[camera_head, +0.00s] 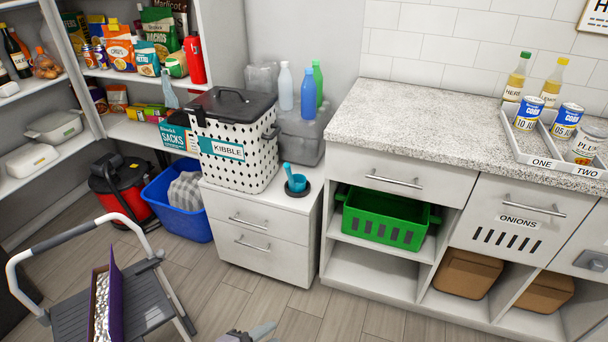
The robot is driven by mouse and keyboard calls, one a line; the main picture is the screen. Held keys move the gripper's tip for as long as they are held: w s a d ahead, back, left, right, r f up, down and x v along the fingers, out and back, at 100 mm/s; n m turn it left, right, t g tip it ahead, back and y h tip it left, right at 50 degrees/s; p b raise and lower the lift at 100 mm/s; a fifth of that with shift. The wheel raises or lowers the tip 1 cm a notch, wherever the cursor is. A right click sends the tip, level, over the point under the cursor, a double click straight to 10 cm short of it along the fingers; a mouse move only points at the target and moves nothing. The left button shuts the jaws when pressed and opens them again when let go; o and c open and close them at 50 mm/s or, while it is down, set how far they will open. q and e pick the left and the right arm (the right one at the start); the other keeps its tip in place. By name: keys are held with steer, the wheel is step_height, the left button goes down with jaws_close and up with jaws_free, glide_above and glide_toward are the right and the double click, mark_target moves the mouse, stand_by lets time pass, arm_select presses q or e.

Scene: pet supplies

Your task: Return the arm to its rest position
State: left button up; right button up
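Only a small grey tip of a gripper (250,333) shows at the bottom edge, left of the middle. It appears to be my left gripper, low over the floor in front of the white drawer unit. Most of it is cut off, so whether it is open or shut cannot be made out. No object is visible in it. My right gripper and arm are out of view.
A step stool (140,305) with a purple box (104,300) stands at lower left. A granite counter (430,115) is at right. Floor is clear at bottom middle.

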arm_select(q)
steer(key=s+a+r+n+y, duration=0.3)
steer(key=s+a+n+y, duration=0.4)
steer(key=s+a+n, duration=0.4)
steer(key=a+n, duration=0.1)
steer(key=n, duration=0.5)
steer(key=shift+s+r, duration=0.3)
steer(key=shift+s, duration=0.05)
